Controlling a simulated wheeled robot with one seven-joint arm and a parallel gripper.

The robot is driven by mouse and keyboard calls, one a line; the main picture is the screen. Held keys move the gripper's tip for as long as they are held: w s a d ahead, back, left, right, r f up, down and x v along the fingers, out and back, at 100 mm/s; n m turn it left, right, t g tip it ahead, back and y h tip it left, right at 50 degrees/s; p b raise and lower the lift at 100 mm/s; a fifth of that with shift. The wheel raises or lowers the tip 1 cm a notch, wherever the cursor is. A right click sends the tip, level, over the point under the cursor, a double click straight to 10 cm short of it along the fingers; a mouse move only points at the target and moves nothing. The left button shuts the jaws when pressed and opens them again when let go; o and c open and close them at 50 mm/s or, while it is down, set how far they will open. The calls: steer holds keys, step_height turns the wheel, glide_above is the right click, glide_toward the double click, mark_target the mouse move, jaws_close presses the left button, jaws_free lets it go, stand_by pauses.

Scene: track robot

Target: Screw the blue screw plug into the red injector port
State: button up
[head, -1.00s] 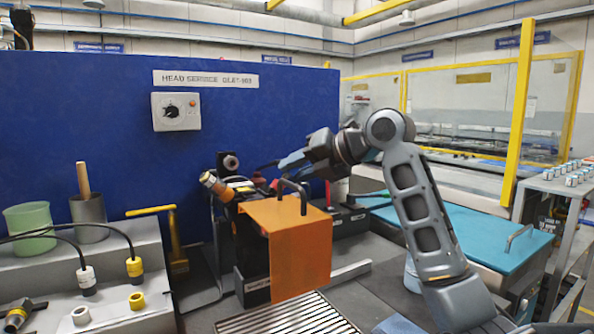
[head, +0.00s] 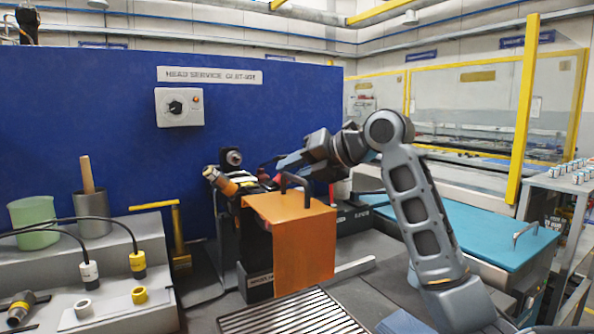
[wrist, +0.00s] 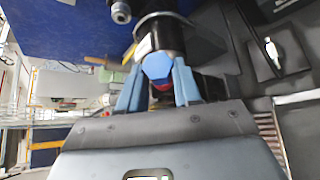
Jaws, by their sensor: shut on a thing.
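The blue screw plug (wrist: 157,67) shows in the wrist view as a hexagonal blue head between the two grey-blue fingers of my gripper (wrist: 158,82). The fingers are shut on it. A red part (wrist: 163,87) shows just behind the plug's head, and I cannot tell whether this is the red injector port. In the head view my gripper (head: 280,167) is above and behind the orange cover. A small red part (head: 276,178) shows at its fingertips. The plug is hidden there, and I cannot see whether it touches the port.
The orange cover (head: 303,245) with a dark handle stands in front of the gripper. A blue panel (head: 110,130) is behind. An orange-tipped cylinder (head: 221,182) and a dark round fitting (head: 233,158) are to the left. A teal-topped bench (head: 475,235) is right.

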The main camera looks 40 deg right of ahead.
steer(key=shift+a+f, duration=0.15)
steer(key=shift+a, duration=0.05)
steer(key=o, duration=1.1)
steer(key=shift+s+d, duration=0.1)
steer(key=v, duration=0.7)
steer(key=shift+s+b, duration=0.3)
steer(key=shift+b, duration=0.05)
steer(key=shift+c, duration=0.3)
